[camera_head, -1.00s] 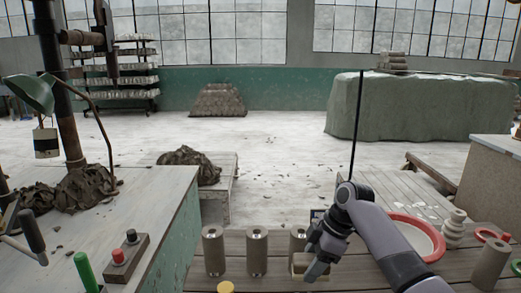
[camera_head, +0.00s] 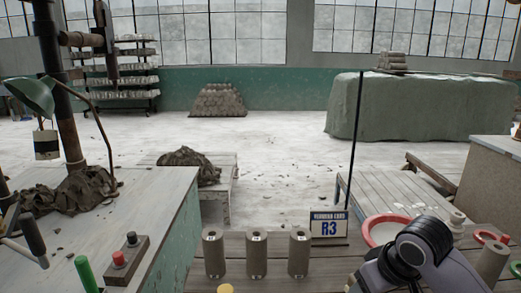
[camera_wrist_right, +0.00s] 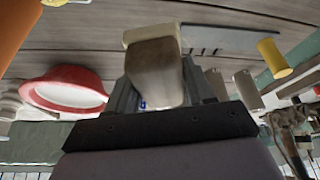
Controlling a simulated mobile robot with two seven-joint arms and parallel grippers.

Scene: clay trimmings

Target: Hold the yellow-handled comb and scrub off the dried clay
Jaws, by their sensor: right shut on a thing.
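My right gripper (camera_wrist_right: 160,90) is shut on a tan block with a cream edge (camera_wrist_right: 157,68), seen close up in the right wrist view. In the head view only my right arm and a bit of the block show at the bottom right. A yellow cylinder (camera_wrist_right: 275,57) in the right wrist view looks like the comb's handle. A flat grey slotted plate (camera_wrist_right: 222,39) reaches to it; I cannot tell whether they are joined. The yellow end also shows at the bottom edge of the head view (camera_head: 226,288). No dried clay on the comb can be made out. My left gripper is out of view.
A button box (camera_head: 123,261) sits on the left bench.

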